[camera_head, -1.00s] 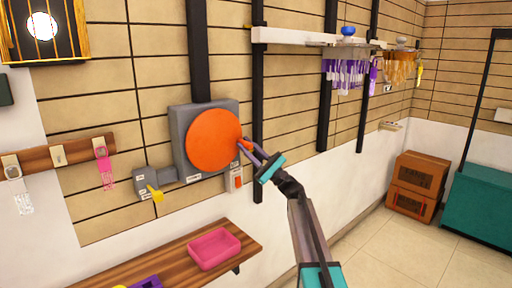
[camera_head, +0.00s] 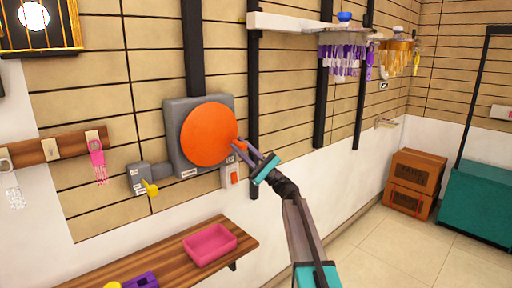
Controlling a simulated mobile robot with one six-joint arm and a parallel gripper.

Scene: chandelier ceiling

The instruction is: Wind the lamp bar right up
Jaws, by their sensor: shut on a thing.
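A large orange disc (camera_head: 208,134) sits on a grey wall housing (camera_head: 177,106). A small orange handle (camera_head: 239,145) sticks out at the disc's right edge. My gripper (camera_head: 243,147) is shut on this handle; its fingers partly hide it. The white lamp bar (camera_head: 285,22) lies high across the black wall rails, to the upper right. A purple chandelier (camera_head: 344,55) with a blue cap and an amber chandelier (camera_head: 398,58) hang at its right part. A grey box with a yellow lever (camera_head: 150,188) is left of the disc.
A white switch box (camera_head: 230,176) with an orange part is just below my gripper. A wooden shelf (camera_head: 165,262) with a pink tray (camera_head: 210,244) juts out below. Brown boxes (camera_head: 413,183) and a teal cabinet (camera_head: 480,203) stand right. The floor between is clear.

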